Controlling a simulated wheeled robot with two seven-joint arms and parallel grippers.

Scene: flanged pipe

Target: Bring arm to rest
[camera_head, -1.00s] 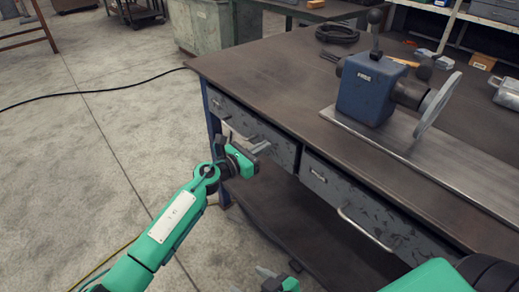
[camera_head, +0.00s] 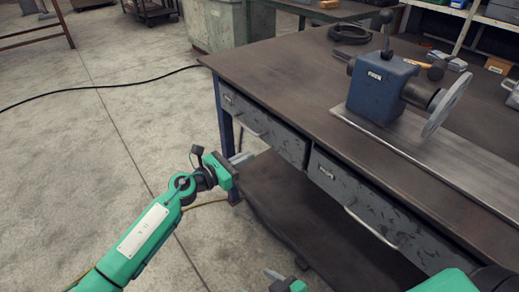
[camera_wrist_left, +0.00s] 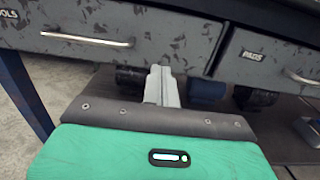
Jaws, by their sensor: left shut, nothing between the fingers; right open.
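My left gripper (camera_head: 243,157) is in front of the workbench, below its top and by the left drawer. Its fingers (camera_wrist_left: 161,86) are together in the left wrist view, with nothing between them. My left arm (camera_head: 140,240) comes in from the lower left, over the floor. My right gripper (camera_head: 274,276) shows only in part at the bottom edge of the head view; it is open, and much of it is cut off. A blue block (camera_head: 376,92) stands on the bench with a dark pipe (camera_head: 420,95) and a round flange (camera_head: 448,105) on its right side.
The workbench (camera_head: 290,75) fills the right side, with a left drawer (camera_head: 265,128) marked TOOLS and a right drawer (camera_head: 365,205) marked PADS. Both look shut. A lower shelf (camera_head: 300,215) lies underneath. The floor (camera_head: 90,140) to the left is open, crossed by a black cable (camera_head: 100,88).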

